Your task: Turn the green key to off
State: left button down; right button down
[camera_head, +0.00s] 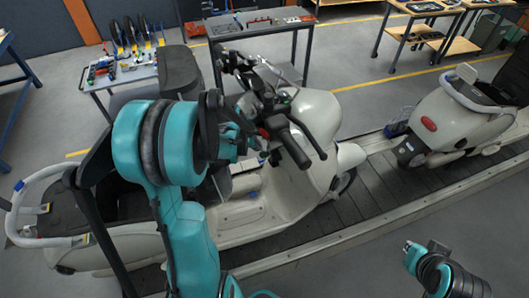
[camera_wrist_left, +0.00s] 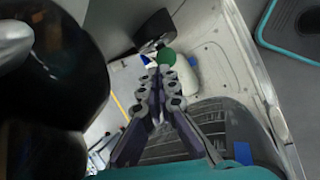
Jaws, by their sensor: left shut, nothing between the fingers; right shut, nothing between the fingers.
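A round green key head (camera_wrist_left: 168,57) shows in the left wrist view, just beyond my fingertips, beside a pale cylindrical part. I cannot tell whether the fingers touch it. I cannot make out the key surely in the head view. My left gripper (camera_wrist_left: 161,72) is shut and empty, its fingers pointing at the key. In the head view my left arm reaches over the cream scooter (camera_head: 240,222), its wrist close to the handlebar (camera_head: 288,140). My right gripper (camera_head: 409,247) is shut and empty at the lower right, away from the scooter.
The scooter stands on the slat conveyor (camera_head: 375,205), with a second scooter (camera_head: 455,118) further right. Workbenches with tools (camera_head: 262,24) stand behind. The handlebar and front shield crowd my left wrist. The floor around my right gripper is clear.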

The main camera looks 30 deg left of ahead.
pick_arm(q)
jog(key=p+v, duration=0.1)
jog(key=v, duration=0.1)
jog(key=p+v, duration=0.1)
jog(key=shift+r, duration=0.45)
jog(key=shift+f, duration=0.1)
dwell(0.4)
jog(key=s+d+f+m+b, duration=0.5)
jog(key=f+b, duration=0.4)
jog(key=b, duration=0.4)
jog(key=s+d+f+m+t+b, duration=0.1)
jog(key=s+d+f+m+b, duration=0.4)
jog(key=f+m+b, duration=0.4)
jog(key=s+d+f+m+t+b, duration=0.1)
jog(key=s+d+f+m+b, duration=0.4)
jog(key=b, duration=1.2)
notch_tip(320, 180, down, 5)
jog(key=d+m, duration=0.2)
jog(key=m, duration=0.2)
jog(key=shift+d+y, duration=0.35)
jog(key=shift+y, duration=0.05)
